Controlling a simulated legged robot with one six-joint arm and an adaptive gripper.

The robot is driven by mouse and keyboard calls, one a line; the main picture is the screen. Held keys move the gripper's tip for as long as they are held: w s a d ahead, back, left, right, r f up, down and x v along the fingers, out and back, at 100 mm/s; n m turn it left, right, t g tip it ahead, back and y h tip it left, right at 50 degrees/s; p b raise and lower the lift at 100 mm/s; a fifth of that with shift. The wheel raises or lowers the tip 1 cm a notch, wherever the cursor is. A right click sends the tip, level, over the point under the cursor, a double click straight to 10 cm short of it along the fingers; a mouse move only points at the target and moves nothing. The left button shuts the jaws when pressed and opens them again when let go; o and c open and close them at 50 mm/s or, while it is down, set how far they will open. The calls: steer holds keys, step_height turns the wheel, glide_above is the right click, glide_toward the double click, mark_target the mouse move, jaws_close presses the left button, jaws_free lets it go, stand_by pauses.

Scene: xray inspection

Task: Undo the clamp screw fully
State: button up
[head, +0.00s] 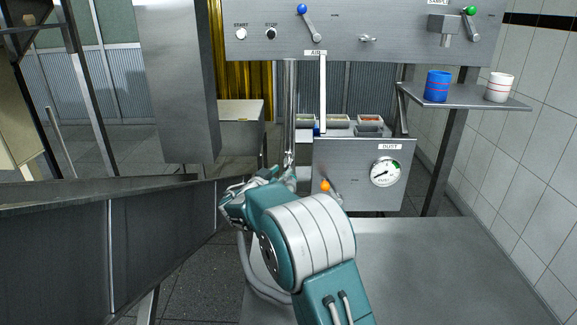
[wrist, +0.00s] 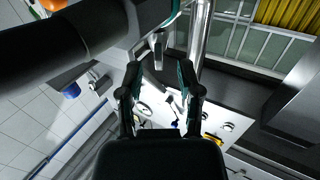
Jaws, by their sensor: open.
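A small metal piece (wrist: 158,48), likely the clamp screw's handle, shows in the wrist view just beyond my fingertips. It lies roughly in line with the gap between them, beside the shiny vertical pole (wrist: 200,35). My gripper (wrist: 159,70) is open, one finger on each side of the gap, and I see nothing held. In the head view the pole (head: 290,105) comes down behind my wrist. A grey clamp-like part (head: 290,180) shows at its lower end, next to my gripper. My arm hides most of the gripper and the screw there.
An orange-knobbed lever (head: 325,186) is just right of my wrist, on the DUST panel with a dial gauge (head: 385,172). A blue cup (head: 437,86) and a white cup (head: 499,87) stand on the right shelf. A dark chute (head: 60,250) fills the left. The table (head: 430,265) is bare.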

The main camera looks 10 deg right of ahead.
mark_target(289, 167)
steer(key=shift+x, duration=2.35)
jaws_close()
